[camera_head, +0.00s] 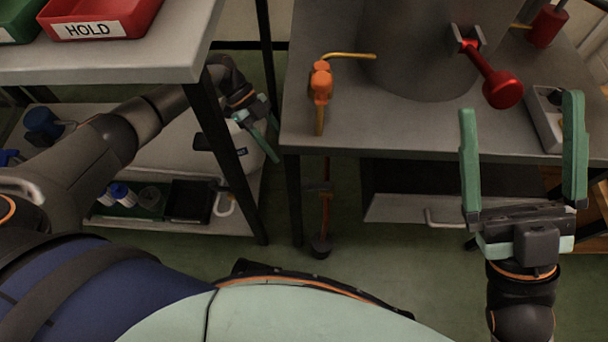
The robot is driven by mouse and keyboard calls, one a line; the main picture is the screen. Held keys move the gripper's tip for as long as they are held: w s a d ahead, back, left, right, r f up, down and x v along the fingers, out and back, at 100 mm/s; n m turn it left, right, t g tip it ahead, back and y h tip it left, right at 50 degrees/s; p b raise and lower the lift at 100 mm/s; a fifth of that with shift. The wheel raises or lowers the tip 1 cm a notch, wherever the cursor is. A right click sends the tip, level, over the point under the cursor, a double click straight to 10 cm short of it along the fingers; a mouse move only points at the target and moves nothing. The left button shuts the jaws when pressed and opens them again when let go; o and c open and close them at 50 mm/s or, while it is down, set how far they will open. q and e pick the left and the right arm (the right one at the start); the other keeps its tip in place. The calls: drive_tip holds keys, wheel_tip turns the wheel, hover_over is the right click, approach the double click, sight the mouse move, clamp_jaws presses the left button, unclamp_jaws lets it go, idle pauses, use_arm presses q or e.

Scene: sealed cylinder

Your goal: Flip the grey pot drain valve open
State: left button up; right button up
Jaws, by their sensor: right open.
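The grey pot (415,60), a large grey cylinder, stands on the grey bench at the upper right, its top cut off by the frame. A red lever with a round red knob (502,89) juts from a grey bracket on its front right and slants down toward me. It looks like the drain valve. My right gripper (520,104) is open and empty, its green fingers apart near the bench's front edge, right of and just below the knob in the picture. My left gripper (264,138) is at the left, far from the pot; its jaw opening is unclear.
An orange fitting (320,84) with a yellow pipe sits left of the pot. A grey box (545,118) lies behind my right fingers. A red object (546,26) stands at the back right. A left table holds a red HOLD tray (98,14); a lower shelf has bottles.

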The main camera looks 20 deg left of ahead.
sight(305, 181)
use_arm(q)
drive_tip(key=b+x, duration=0.3)
drive_tip(key=x, duration=0.7)
drive_tip(key=shift+w, duration=0.1)
clamp_jaws()
idle(1.1)
